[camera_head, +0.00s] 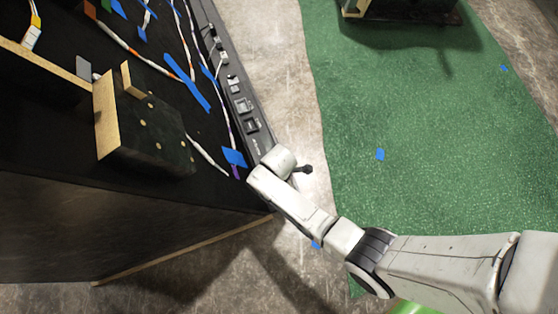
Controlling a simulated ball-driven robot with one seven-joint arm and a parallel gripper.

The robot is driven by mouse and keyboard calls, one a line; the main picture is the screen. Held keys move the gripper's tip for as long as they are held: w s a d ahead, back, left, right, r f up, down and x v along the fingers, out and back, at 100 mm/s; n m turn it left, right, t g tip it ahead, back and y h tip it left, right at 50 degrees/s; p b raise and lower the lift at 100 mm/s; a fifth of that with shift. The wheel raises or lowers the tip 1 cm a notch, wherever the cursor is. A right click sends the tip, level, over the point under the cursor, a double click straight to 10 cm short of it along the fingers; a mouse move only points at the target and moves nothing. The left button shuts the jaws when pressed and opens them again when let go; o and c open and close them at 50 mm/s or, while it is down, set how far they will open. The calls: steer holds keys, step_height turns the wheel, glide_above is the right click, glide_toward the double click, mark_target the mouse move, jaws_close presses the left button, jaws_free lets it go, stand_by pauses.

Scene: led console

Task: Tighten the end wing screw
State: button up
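The led console is a long narrow black strip (238,92) with switches and ports along it, lying along the right edge of the black table. Its near end is beside the white end of my arm. My gripper (281,160) is at this near end, over the table's edge. Its fingers cannot be made out. A small dark knob-like piece (304,169) sticks out to the right of my wrist. I cannot tell whether it is the wing screw or part of my gripper. No other wing screw can be made out.
A black box with a wooden side panel (106,112) stands on the black table (60,150). Cables and blue tape (187,82) lie between it and the console. A green carpet (440,130) covers the floor at right, with a dark object (405,10) at the top.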

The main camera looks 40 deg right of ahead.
steer(key=shift+f, duration=0.1)
steer(key=shift+c, duration=0.3)
jaws_close()
